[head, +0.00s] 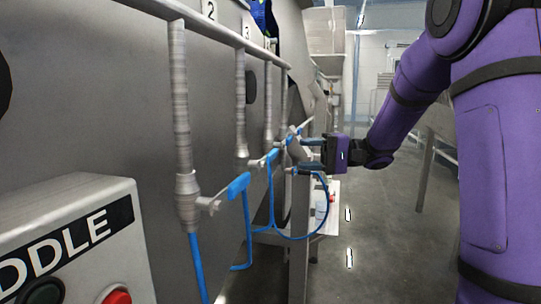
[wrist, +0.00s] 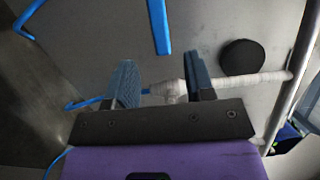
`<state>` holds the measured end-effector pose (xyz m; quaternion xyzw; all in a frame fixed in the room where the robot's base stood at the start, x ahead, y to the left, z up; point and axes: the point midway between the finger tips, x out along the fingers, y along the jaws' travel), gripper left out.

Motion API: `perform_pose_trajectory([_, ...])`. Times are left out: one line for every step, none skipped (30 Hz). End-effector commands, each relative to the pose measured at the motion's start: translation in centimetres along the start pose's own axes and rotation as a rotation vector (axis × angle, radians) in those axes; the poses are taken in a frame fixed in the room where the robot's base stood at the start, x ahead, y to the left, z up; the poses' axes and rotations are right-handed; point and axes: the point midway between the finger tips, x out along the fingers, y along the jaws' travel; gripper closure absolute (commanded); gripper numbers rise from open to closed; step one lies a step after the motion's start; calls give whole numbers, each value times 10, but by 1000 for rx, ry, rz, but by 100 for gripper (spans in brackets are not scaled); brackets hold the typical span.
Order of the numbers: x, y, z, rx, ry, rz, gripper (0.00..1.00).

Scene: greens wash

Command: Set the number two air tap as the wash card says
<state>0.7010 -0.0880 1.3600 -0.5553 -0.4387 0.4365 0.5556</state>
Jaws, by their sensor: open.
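Air taps with blue levers hang on grey drop pipes along the steel wall in the head view. The nearest tap (head: 187,195) has its lever (head: 238,185) sticking out sideways from the pipe. Plates marked 2 (head: 209,10) and 3 (head: 246,28) sit above; I cannot tell surely which pipe each marks. My gripper (head: 297,157) is open and empty, at the farther taps, beyond the nearest one. In the wrist view a pale valve body (wrist: 173,91) shows between the open fingers, with a blue lever (wrist: 159,25) crosswise to its pipe. Contact is unclear. No wash card is readable.
A control box (head: 75,240) with a red button (head: 117,297) stands at the near left. Blue hoses (head: 272,195) hang below the taps. A black disc (wrist: 240,57) is on the wall beside the pipe.

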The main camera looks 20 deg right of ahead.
Motion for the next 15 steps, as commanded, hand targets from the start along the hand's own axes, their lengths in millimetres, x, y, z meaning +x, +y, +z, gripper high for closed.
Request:
perform_pose_trajectory([9, 0, 1, 1, -4, 1, 51])
perform_pose_trajectory([14, 0, 1, 1, -4, 1, 51])
perform_pose_trajectory([22, 0, 1, 1, -5, 0, 51])
perform_pose_trajectory([27, 0, 1, 1, -4, 1, 51])
perform_pose_trajectory([33, 0, 1, 1, -4, 2, 51])
perform_pose_trajectory([40, 0, 1, 1, -5, 1, 51])
perform_pose_trajectory([46, 0, 1, 1, -4, 1, 51])
perform_pose_trajectory([50, 0, 1, 1, -4, 2, 51])
perform_pose_trajectory([57, 0, 1, 1, -5, 2, 51])
perform_pose_trajectory([62, 0, 1, 1, -5, 2, 51])
perform_pose_trajectory([66, 0, 1, 1, -3, 2, 51])
perform_pose_trajectory([70, 0, 1, 1, -3, 2, 51])
perform_pose_trajectory([74, 0, 1, 1, -3, 2, 51])
perform_pose_trajectory([77, 0, 1, 1, -3, 2, 51])
perform_pose_trajectory([81, 0, 1, 1, -3, 3, 51])
